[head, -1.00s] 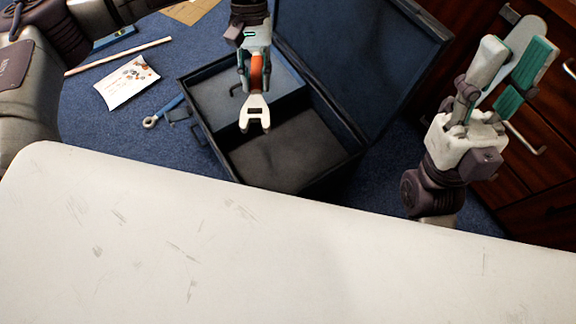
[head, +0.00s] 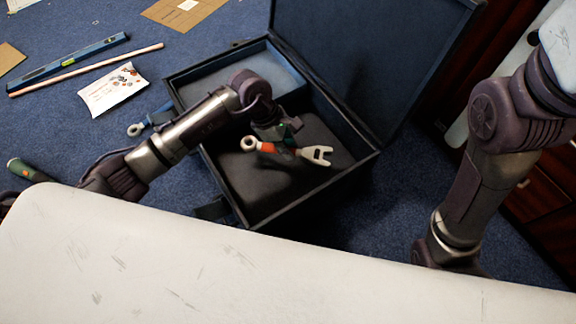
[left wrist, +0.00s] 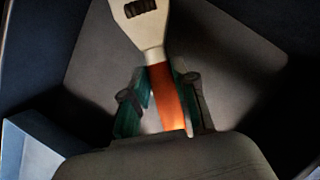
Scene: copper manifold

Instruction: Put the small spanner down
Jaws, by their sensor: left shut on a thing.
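A pale metal spanner with an orange grip band (head: 267,147) is over the dark, deeper part of the open case (head: 240,205). Its ring end points left and its forked end points right in the head view. My left gripper (head: 287,143) is shut around its middle. In the left wrist view the orange band (left wrist: 167,95) lies between the green-padded fingers (left wrist: 160,105). Whether the spanner touches the case floor I cannot tell. My right arm shows at the right, but its gripper is not visible.
A blue-handled spanner (head: 137,129) lies on the carpet left of the case. A blue level (head: 70,60), a pale rod (head: 90,70) and a printed card (head: 112,92) lie behind it. A white tabletop (head: 220,270) fills the foreground. Wooden drawers (head: 530,185) stand at right.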

